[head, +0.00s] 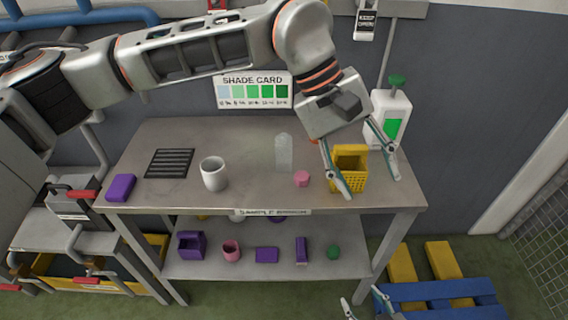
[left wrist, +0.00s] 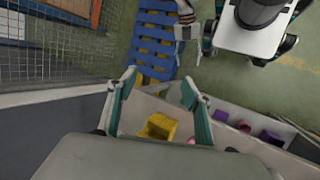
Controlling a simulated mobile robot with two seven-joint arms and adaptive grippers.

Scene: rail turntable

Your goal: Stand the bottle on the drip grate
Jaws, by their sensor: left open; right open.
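A clear, pale bottle (head: 283,152) stands upright towards the back of the grey table. The drip grate (head: 169,163), a black slatted square, lies bare at the table's left. My left gripper (head: 372,187) is open at the table's right end, pointing down, well right of the bottle. Its fingers appear either side of a yellow basket (head: 347,181); the basket also shows between them in the left wrist view (left wrist: 158,127). I cannot tell whether they touch it. My right gripper (head: 362,298) is open and empty, low in front of the table, partly cut off.
A white cup (head: 213,174) stands between grate and bottle. A pink piece (head: 302,179) lies between bottle and basket. A purple block (head: 121,187) is at the left edge. A white dispenser (head: 391,112) with a green top stands at the back right. The lower shelf holds several items.

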